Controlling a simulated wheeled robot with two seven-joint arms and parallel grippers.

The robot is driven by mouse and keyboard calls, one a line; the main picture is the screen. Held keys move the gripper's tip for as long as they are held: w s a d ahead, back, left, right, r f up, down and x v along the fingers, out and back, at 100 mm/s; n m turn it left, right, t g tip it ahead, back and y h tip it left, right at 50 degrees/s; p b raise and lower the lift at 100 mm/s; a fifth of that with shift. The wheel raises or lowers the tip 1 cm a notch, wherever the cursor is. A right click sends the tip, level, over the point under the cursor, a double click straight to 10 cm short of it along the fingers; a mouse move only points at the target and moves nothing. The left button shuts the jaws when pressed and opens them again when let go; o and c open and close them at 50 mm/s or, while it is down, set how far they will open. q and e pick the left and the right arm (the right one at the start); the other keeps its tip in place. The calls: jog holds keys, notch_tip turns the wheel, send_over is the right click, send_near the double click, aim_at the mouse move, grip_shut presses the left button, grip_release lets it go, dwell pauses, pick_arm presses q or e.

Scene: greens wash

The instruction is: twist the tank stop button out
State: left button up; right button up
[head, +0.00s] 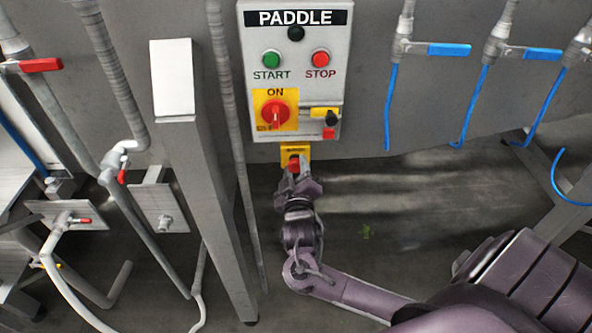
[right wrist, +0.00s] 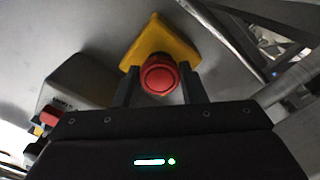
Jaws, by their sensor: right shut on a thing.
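The red stop button (right wrist: 160,75) sits on a yellow plate (right wrist: 165,42) on the tank wall. In the head view the button (head: 294,162) and its yellow plate (head: 289,150) are just below the PADDLE panel, partly hidden by my gripper. My right gripper (head: 295,174) reaches up to the button from below. In the right wrist view its two fingers (right wrist: 157,88) stand on either side of the red button, and it is shut on it. My left gripper is in neither view.
The PADDLE panel (head: 340,75) with green START, red STOP and a red rotary switch (head: 275,114) is right above. A grey post (head: 205,190) and pipes stand to the left. Blue-handled valves (head: 448,50) with blue hoses hang at the upper right.

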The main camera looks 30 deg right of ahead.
jog(key=m+b, duration=0.1)
jog(key=m, duration=0.2)
jog(key=shift+f, duration=0.15)
jog(key=shift+m+b, duration=0.3)
jog(key=shift+m, duration=0.8)
jog(key=shift+r, duration=0.2)
jog(key=o, duration=1)
jog(key=shift+c, duration=0.2)
jog(key=shift+s+a+f, duration=0.15)
jog(key=shift+s+a, duration=0.1)
jog(key=shift+s, duration=0.1)
jog(key=b+v, duration=0.2)
jog(key=v, duration=0.5)
jog(key=shift+w, duration=0.1)
